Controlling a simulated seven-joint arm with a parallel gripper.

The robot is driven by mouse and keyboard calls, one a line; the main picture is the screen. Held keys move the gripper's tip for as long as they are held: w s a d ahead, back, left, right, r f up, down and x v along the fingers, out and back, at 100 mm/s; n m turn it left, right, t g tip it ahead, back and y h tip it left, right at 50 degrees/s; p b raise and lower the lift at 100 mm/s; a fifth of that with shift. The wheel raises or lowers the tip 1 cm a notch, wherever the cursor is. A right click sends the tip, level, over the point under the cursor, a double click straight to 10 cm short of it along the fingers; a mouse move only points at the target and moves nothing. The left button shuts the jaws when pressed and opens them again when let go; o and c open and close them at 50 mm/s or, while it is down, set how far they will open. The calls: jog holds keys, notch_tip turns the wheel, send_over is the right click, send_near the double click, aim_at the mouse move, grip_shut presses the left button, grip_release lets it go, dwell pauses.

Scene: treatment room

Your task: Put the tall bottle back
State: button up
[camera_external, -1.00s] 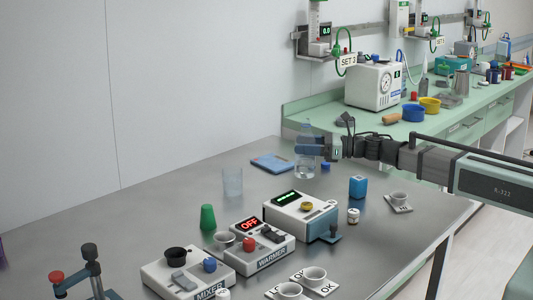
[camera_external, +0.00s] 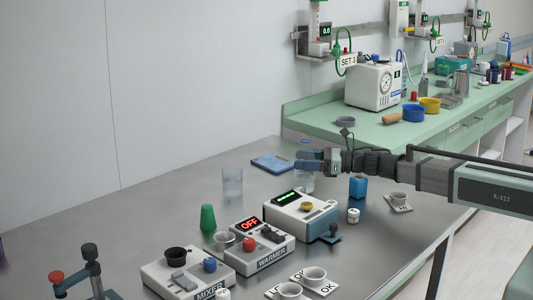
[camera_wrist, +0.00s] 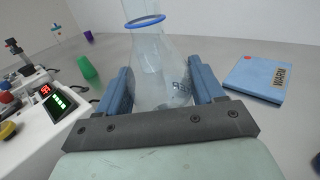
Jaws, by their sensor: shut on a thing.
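The tall bottle is clear, with a blue ring round its mouth and lettering on its side. In the external view its lower body (camera_external: 304,183) shows below my gripper (camera_external: 312,162), over the metal table. In the wrist view the bottle (camera_wrist: 163,78) stands upright between the two blue fingers of my gripper (camera_wrist: 163,90). The gripper is shut on its body. I cannot tell whether the bottle's base touches the table.
A blue pad marked WARM (camera_wrist: 258,78) lies beside the bottle; the pad also shows in the external view (camera_external: 272,162). A clear tumbler (camera_external: 232,183) stands left.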

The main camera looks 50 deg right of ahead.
jog(key=o, duration=1.2)
jog(key=shift+f, duration=0.1)
jog(key=shift+r, duration=0.2)
notch_tip(320, 180, up, 7)
jog(key=s+d, duration=0.1)
jog(key=s, duration=0.1)
jog(key=shift+s+d, duration=0.2)
jog(key=shift+d, duration=0.2)
